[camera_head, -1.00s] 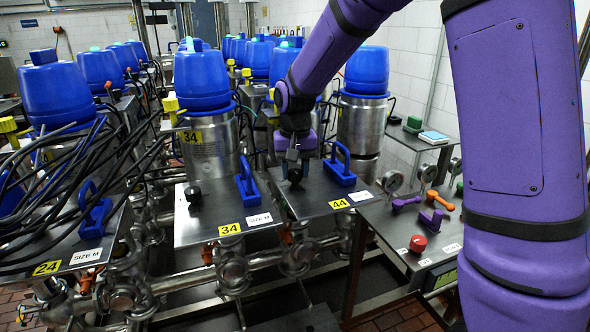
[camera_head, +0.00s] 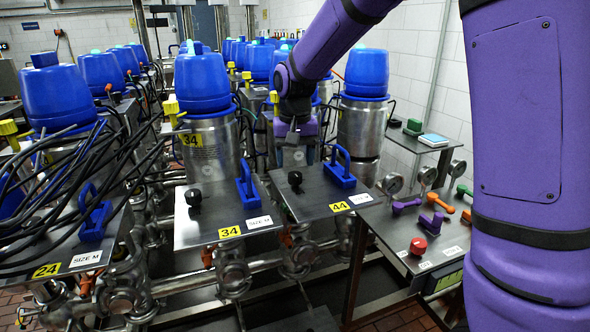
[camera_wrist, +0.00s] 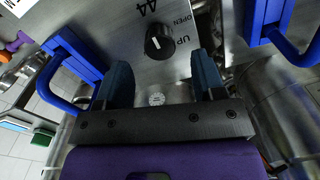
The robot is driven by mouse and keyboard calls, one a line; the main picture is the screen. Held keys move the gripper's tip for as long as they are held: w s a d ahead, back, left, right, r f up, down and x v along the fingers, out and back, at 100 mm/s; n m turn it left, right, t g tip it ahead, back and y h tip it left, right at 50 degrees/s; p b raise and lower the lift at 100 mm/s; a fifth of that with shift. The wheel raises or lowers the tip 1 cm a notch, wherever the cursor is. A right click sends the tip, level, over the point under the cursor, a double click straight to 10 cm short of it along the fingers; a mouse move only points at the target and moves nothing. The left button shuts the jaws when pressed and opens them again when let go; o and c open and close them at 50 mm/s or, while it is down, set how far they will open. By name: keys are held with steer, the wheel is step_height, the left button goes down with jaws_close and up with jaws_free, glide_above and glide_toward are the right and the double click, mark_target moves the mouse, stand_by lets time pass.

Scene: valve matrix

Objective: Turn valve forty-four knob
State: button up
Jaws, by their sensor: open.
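The valve forty-four knob (camera_head: 295,178) is small, round and black. It stands on a grey metal plate (camera_head: 312,204) with a yellow 44 label (camera_head: 340,206). In the wrist view the knob (camera_wrist: 159,41) has a white pointer mark and sits beside the printed words "44", "UP" and "OPEN". My gripper (camera_head: 293,150) is just behind and above the knob, apart from it. In the wrist view my gripper (camera_wrist: 162,76) has its two fingers spread wide with nothing between them, and the knob lies beyond the fingertips. The fingertips are hard to make out in the head view.
A blue handle (camera_head: 340,174) rises from the plate right of the knob. The neighbouring plate 34 has its own black knob (camera_head: 194,197) and blue handle (camera_head: 247,187). Steel cylinders with blue caps stand behind. A side table holds a red knob (camera_head: 418,245) and several coloured handles.

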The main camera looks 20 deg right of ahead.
mark_target(297, 174)
step_height(297, 174, up, 7)
stand_by(0.3)
stand_by(0.4)
steer(key=s+d+r+n+t, duration=0.1)
steer(key=s+d+r, duration=0.15)
steer(key=s, duration=0.45)
steer(key=s+d+r+t, duration=0.1)
steer(key=s+d+r, duration=0.15)
steer(key=s, duration=0.45)
steer(key=s+d+f+n+t, duration=0.1)
steer(key=s+d+t, duration=0.1)
steer(key=s, duration=1.3)
steer(key=shift+s+f+n+t, duration=0.15)
steer(key=shift+s+n+t, duration=0.15)
steer(key=shift+t, duration=0.3)
